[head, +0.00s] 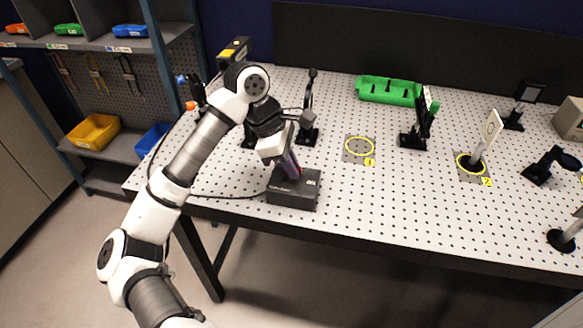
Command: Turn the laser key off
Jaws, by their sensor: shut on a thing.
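A dark grey box (293,192), which looks like the laser key controller, stands near the front left edge of the perforated table. My gripper (291,174) points down at the top of this box, and its fingertips are at the box's top face. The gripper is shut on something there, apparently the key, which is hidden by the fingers. A small red spot (300,170) shows beside the fingers. The key's angle cannot be seen. A dark cable runs left from the box.
The perforated table (390,220) holds black optic mounts (416,138), a green tray (388,91) and yellow-ringed marks (360,148). One post (307,125) stands close behind my gripper. A shelf with a yellow bin (94,132) is at left. The table's front middle is clear.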

